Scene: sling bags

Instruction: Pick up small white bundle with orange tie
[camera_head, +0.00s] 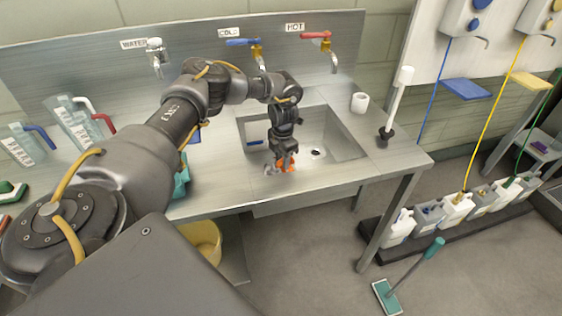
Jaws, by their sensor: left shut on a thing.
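My left gripper (283,163) points down at the front part of the steel sink basin (350,149). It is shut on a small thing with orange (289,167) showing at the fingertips. This matches the small bundle with the orange tie, but its white part is hard to make out and the fingers hide most of it. I cannot tell whether it touches the basin floor. My right gripper is not in view.
A white cup (360,102) and a white brush (397,104) in a dark holder stand right of the sink. Taps (243,42) line the back wall. Clear jugs (72,117) stand at left. Several white containers (456,208) stand on the floor at right.

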